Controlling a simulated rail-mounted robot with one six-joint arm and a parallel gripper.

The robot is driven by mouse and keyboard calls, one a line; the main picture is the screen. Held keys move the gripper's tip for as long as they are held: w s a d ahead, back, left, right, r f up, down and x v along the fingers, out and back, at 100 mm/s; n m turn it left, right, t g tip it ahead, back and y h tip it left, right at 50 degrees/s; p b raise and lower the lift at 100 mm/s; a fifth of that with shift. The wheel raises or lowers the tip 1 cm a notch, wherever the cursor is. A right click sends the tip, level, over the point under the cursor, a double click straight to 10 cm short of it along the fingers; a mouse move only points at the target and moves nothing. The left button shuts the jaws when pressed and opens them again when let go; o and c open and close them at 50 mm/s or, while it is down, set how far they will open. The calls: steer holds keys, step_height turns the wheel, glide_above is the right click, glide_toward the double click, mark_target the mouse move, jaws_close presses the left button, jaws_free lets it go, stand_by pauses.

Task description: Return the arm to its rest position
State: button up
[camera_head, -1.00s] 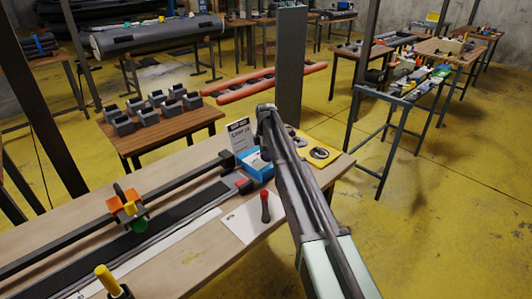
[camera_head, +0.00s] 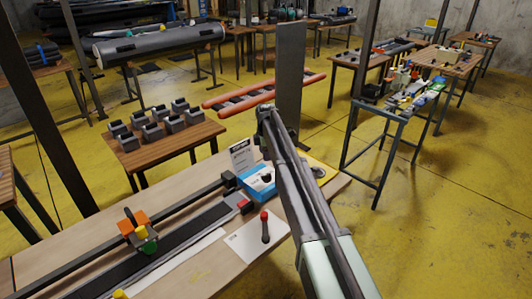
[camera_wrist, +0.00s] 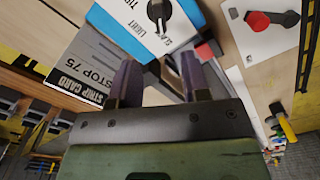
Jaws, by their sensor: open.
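My arm (camera_head: 305,200) reaches from the lower right of the head view, over the right end of the workbench (camera_head: 195,272). Its far end hides my gripper there. In the wrist view my gripper (camera_wrist: 158,80) shows two dark purple fingers set apart, with nothing held between them. The box (camera_head: 258,186) and the card (camera_head: 241,157) also show left of my arm in the head view.
A long dark rail with an orange and green clamp (camera_head: 137,229) runs along the bench. A grey post (camera_head: 290,75) rises behind the bench. Yellow floor is open at right.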

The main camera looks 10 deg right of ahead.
steer(key=shift+f, duration=0.1)
steer(key=s+m, duration=1.8)
steer(key=s, duration=2.3)
steer(key=shift+d+m, duration=0.3)
steer(key=shift+m, duration=0.1)
